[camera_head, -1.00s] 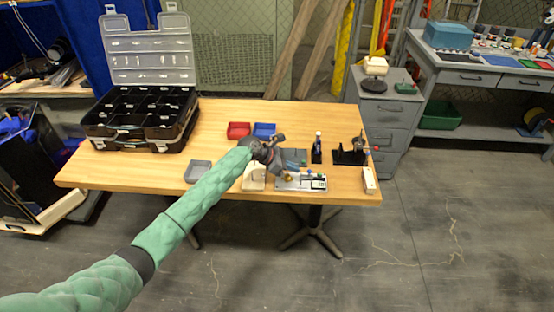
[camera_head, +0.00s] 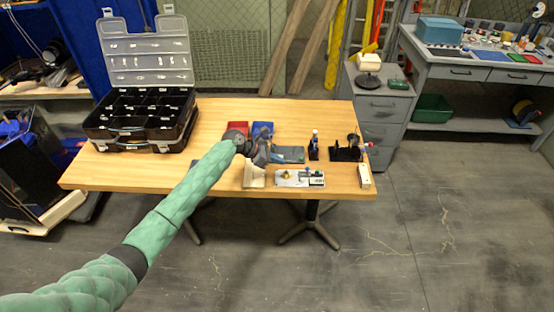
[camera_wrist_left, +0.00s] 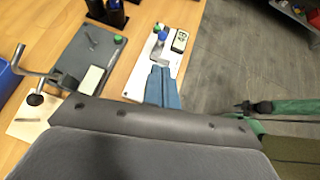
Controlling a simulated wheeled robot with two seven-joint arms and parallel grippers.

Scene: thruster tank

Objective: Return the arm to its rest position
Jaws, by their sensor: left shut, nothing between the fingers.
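My left arm, in a green quilted sleeve, reaches in from the lower left over the wooden table (camera_head: 110,175) in the head view. Its dark left gripper (camera_head: 268,157) is above the table, behind the white fixture plate (camera_head: 287,180). In the left wrist view the narrow blue-grey fingers (camera_wrist_left: 161,88) are together with nothing between them. They overlap the near part of the white plate (camera_wrist_left: 142,78) in the picture; I cannot tell the height above it. My right gripper is in neither view.
A black organizer case (camera_head: 130,143) with its lid open stands at the table's left. Red (camera_head: 237,127) and blue (camera_head: 264,129) bins sit behind the gripper.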

